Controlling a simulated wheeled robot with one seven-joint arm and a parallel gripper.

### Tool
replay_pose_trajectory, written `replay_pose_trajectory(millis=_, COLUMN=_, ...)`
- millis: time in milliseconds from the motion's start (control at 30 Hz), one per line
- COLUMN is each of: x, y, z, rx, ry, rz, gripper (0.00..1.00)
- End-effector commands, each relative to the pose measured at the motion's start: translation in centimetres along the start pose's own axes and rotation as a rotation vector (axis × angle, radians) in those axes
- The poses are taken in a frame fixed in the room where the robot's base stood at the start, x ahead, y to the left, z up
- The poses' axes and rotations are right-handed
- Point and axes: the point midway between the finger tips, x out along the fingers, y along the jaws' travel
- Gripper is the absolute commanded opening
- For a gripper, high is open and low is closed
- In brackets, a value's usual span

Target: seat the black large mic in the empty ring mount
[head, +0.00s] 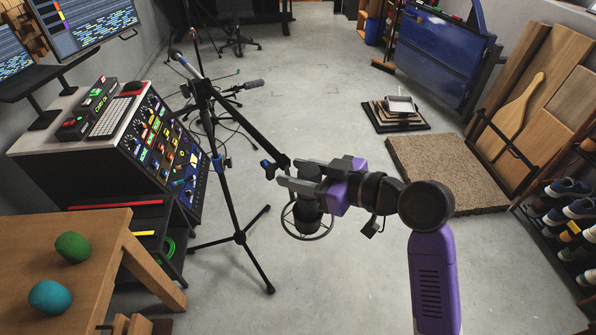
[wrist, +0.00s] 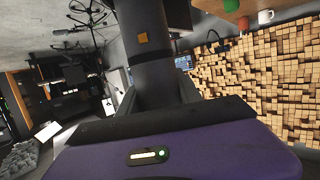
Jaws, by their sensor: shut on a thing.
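My gripper (head: 291,174) is shut on the black large mic (head: 307,212), a dark, thick cylinder hanging below the fingers in the head view. In the wrist view the mic (wrist: 153,48) stands up beyond the purple gripper body and carries a small orange mark. The thin ring mount (head: 289,229) shows around the mic's lower part in the head view, near the end of the dark boom. I cannot tell whether the mic is inside the ring or only in front of it. The fingers and mic hide part of the boom end and ring.
The tripod stand (head: 238,236) carrying the boom is left of my gripper. Another mic on a stand (head: 252,85) is farther back. A mixing console (head: 165,150) and wooden table (head: 90,230) are at left. A brown mat (head: 447,172) lies at right. Floor below the gripper is clear.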

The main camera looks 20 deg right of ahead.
Motion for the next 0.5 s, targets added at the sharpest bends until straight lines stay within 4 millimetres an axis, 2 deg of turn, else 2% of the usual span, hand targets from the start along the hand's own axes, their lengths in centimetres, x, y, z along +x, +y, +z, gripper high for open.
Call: replay_pose_trajectory(millis=500, x=0.4, y=0.0, z=1.1, rx=0.0, ry=0.002, rz=0.0, gripper=0.0)
